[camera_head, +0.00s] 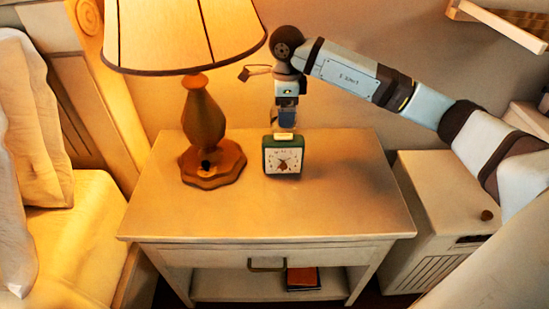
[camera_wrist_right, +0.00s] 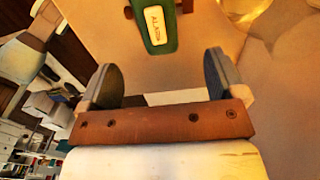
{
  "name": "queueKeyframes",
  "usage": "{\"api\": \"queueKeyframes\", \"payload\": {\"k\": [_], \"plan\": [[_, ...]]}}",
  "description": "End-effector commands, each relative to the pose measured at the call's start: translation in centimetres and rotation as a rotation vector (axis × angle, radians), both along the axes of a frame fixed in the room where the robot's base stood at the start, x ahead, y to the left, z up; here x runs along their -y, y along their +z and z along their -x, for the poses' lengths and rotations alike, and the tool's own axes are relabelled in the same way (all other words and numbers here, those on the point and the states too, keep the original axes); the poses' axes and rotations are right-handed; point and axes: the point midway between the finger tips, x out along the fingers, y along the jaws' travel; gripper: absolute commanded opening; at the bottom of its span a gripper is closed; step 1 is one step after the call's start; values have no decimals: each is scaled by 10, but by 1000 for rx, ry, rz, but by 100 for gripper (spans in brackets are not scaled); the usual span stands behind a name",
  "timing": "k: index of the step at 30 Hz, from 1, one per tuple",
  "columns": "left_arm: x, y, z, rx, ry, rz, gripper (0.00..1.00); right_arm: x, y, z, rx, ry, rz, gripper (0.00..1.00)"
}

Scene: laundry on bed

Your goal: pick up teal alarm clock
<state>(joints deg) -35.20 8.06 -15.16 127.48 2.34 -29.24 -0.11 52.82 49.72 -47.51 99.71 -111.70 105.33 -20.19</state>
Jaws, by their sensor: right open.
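The teal alarm clock (camera_head: 283,155) stands upright on the nightstand top, to the right of the lamp base, with its white dial facing the head camera. In the right wrist view its green top with a pale label (camera_wrist_right: 155,26) shows at the upper middle, beyond the fingertips. My right gripper (camera_head: 285,125) hangs pointing down right above the clock. In the right wrist view its two dark fingers (camera_wrist_right: 160,78) are apart with nothing between them. Whether a fingertip touches the clock cannot be told. My left gripper is not in view.
A lit table lamp (camera_head: 204,120) stands close left of the clock. The nightstand (camera_head: 230,215) has bare room in front and to the right. A pale cabinet (camera_head: 440,205) stands at its right. A bed (camera_head: 75,235) is at the left.

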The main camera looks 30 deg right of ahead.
Motion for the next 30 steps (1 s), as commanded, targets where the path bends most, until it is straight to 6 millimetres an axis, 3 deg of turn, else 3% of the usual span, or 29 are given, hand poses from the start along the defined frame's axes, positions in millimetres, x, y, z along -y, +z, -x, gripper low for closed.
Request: {"api": "queueKeyframes", "payload": {"k": [3,9,17,25,30], "plan": [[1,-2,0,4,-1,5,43,-1,-29,1,-5,0,-3,89],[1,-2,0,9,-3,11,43,-1,-60,1,-3,0,-4,89],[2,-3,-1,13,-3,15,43,-3,-75,1,-2,1,-7,89],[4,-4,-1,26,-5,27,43,-6,-114,2,-2,0,-6,89],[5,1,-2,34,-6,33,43,-5,-119,1,1,0,-5,89]]}}
